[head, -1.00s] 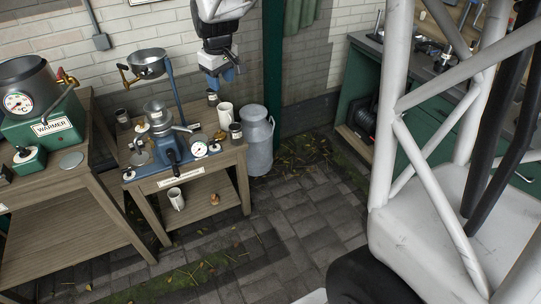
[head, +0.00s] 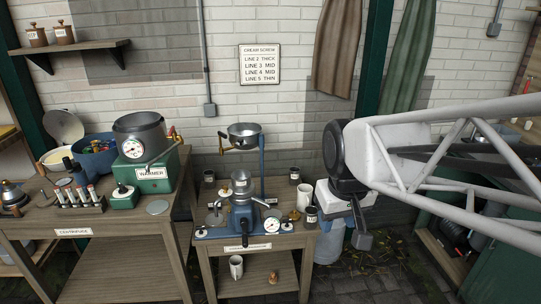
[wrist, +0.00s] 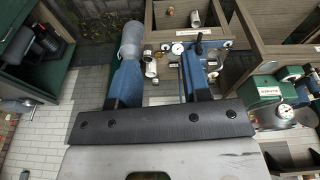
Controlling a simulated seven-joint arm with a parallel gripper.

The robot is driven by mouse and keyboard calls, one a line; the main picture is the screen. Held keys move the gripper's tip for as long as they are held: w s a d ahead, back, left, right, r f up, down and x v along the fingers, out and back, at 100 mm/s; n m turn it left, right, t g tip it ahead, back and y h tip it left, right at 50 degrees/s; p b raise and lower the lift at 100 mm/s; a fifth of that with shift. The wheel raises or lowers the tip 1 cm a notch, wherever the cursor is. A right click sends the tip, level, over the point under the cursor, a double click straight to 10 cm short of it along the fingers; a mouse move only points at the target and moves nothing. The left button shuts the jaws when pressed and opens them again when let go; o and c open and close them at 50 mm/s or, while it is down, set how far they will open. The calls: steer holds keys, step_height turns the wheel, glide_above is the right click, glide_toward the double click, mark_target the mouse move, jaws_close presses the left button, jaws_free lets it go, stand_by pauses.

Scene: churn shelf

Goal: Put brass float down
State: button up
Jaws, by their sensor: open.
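A small brass-brown piece (head: 273,277), which looks like the brass float, rests on the lower shelf of the separator stand (head: 252,293), right of a white mug. It also shows as a small brown shape in the wrist view (wrist: 171,11). My gripper (wrist: 160,85) is open, with its two blue fingers apart and nothing visibly held between them. In the head view my gripper (head: 350,218) hangs at the right end of the stand, apart from the brass piece, and its fingertips are hard to make out.
The blue separator (head: 243,215) with its raised bowl (head: 245,137) stands on the stand's top. A mug (head: 303,197) and dark jars stand near its right edge. A grey churn (head: 328,247) is behind my gripper. The warmer bench (head: 100,240) is to the left.

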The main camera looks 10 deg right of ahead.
steer(key=s+f+m, duration=0.1)
steer(key=s+f, duration=0.1)
steer(key=s, duration=0.6)
steer(key=shift+s+a, duration=0.15)
steer(key=shift+s, duration=0.15)
stand_by(0.9)
